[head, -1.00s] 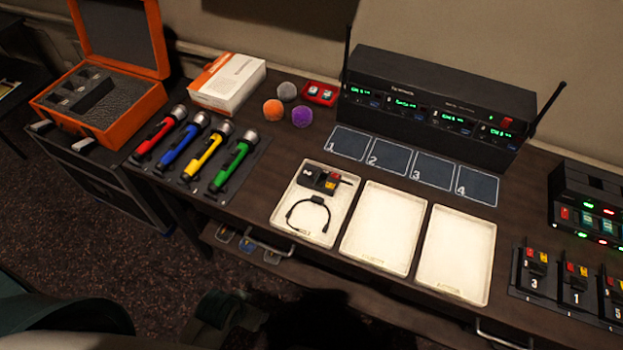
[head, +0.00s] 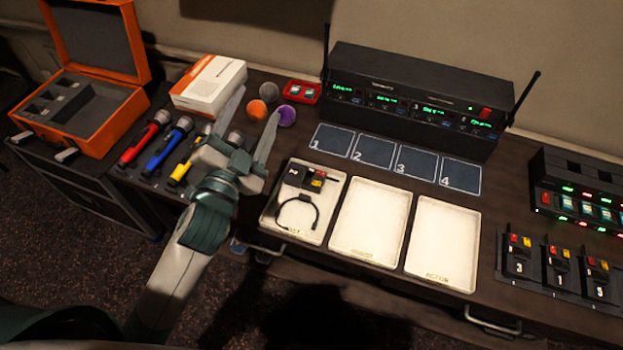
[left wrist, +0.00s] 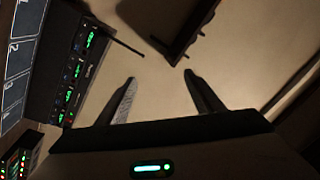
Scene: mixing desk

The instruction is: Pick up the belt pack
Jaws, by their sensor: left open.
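A black belt pack (head: 295,175) with a red and yellow patch lies in the left white tray (head: 272,228), with a thin black looped cable (head: 284,207) below it. More belt packs (head: 517,255) numbered 3, 1 and 5 stand in a row at the right. My right gripper is out of view.
Two empty trays (head: 350,263) sit right of the first. Behind them are numbered squares (head: 372,152) and a black receiver (head: 412,90) with upright antennas.

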